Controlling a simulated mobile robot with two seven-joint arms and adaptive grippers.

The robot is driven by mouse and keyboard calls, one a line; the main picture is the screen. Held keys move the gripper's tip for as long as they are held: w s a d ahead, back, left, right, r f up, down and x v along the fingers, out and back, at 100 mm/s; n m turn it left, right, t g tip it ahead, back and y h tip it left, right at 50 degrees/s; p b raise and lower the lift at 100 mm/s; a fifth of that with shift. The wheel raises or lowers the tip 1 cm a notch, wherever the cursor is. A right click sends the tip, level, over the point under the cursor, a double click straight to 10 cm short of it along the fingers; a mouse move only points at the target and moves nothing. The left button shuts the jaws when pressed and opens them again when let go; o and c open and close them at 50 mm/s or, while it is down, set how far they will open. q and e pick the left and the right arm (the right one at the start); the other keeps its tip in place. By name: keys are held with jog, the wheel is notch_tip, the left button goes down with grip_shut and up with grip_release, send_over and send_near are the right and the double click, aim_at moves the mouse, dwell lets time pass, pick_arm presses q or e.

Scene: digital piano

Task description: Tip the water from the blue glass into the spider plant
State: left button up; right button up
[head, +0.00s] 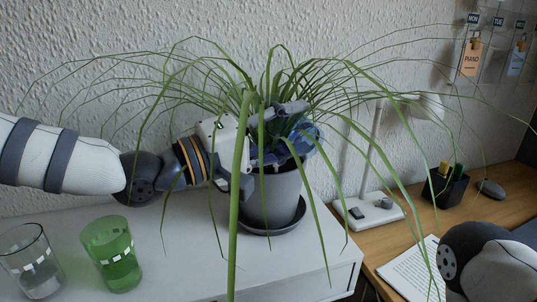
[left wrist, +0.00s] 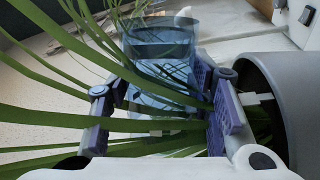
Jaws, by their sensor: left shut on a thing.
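The spider plant (head: 240,95) stands in a grey pot (head: 268,200) on a saucer on the white cabinet, its long leaves arching wide. My left gripper (head: 278,130) is shut on the blue glass (head: 303,138) above the pot, partly behind leaves. In the left wrist view the blue glass (left wrist: 160,55) sits between my fingers (left wrist: 160,110), with leaves crossing it, and the pot (left wrist: 262,75) is close on the right. The glass's exact tilt and whether water is flowing cannot be told. My right arm shows at lower right, but its gripper does not.
A green glass (head: 110,255) and a clear glass (head: 35,262) stand at the cabinet's left. On the right are a power strip (head: 367,210), a lamp (head: 378,140), a black pen holder (head: 445,187), a mouse (head: 490,188) and papers (head: 410,272) on the wooden desk.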

pick_arm(q)
jog(key=shift+w+a+f+n, duration=0.1)
jog(key=shift+f+n, duration=0.1)
jog(key=shift+n, duration=0.35)
jog(key=shift+w+a+f+n, duration=0.1)
jog(key=shift+f+n, duration=0.05)
jog(key=shift+n, duration=0.4)
dwell(1.8)
